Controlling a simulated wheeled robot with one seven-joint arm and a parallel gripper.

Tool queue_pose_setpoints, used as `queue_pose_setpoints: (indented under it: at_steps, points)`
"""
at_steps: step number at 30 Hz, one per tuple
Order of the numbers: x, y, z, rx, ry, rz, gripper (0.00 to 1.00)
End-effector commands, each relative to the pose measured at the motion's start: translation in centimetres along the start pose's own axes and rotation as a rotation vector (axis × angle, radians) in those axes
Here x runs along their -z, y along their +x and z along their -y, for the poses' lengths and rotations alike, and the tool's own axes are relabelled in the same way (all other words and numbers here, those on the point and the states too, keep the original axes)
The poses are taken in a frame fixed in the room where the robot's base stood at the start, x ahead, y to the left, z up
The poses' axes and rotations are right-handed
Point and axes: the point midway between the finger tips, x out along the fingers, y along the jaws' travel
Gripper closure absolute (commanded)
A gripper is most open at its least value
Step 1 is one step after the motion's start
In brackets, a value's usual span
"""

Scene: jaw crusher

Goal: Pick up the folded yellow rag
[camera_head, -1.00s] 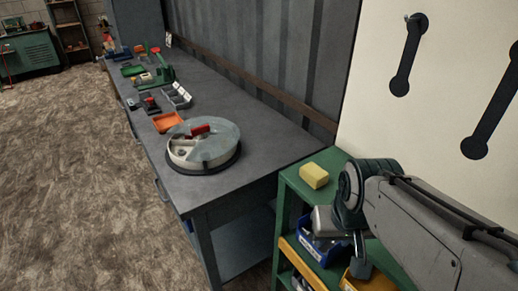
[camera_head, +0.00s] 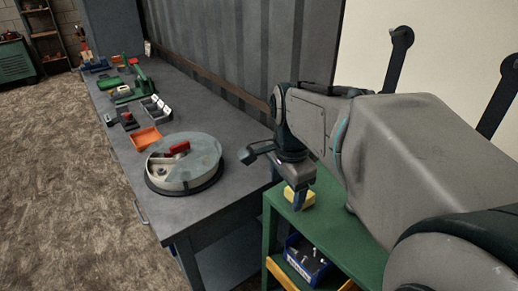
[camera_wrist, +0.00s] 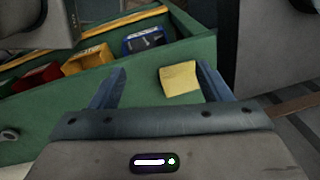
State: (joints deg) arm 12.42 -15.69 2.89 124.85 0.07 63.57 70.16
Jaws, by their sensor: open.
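The folded yellow rag (camera_head: 308,199) lies on the top of the green shelf unit (camera_head: 330,229), partly hidden behind my gripper in the head view. In the wrist view the rag (camera_wrist: 179,79) shows as a small pale yellow block on the green top. My gripper (camera_wrist: 160,82) is open and empty. In the wrist view the rag appears between the two blue-grey fingers, closer to the right one. The gripper points down toward the shelf top; its exact height over the rag is hard to tell.
A blue bin (camera_head: 307,260) with dark items sits on the shelf below. The wrist view also shows a yellow bin (camera_wrist: 86,60) and a red bin (camera_wrist: 37,79). A grey workbench (camera_head: 200,215) stands left, carrying a round lidded container (camera_head: 185,163) and an orange tray (camera_head: 146,138).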

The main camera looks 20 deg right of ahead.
Motion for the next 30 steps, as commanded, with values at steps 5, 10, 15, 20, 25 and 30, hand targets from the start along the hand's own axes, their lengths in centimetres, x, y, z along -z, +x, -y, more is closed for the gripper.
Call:
queue_pose_setpoints:
  at_steps: [5,10,15,20,25,30]
  points:
    - [3.0,-1.5,1.8,-0.045,0.467,0.001,0.29]
    - [5.7,-2.6,3.1,-0.087,0.896,-0.008,0.29]
    - [7.7,-3.3,3.8,-0.117,1.212,-0.023,0.29]
    - [8.7,-3.5,4.1,-0.131,1.366,-0.033,0.29]
    - [8.8,-1.8,3.9,-0.139,1.403,-0.036,0.29]
    - [8.5,1.7,3.5,-0.14,1.401,-0.036,0.29]
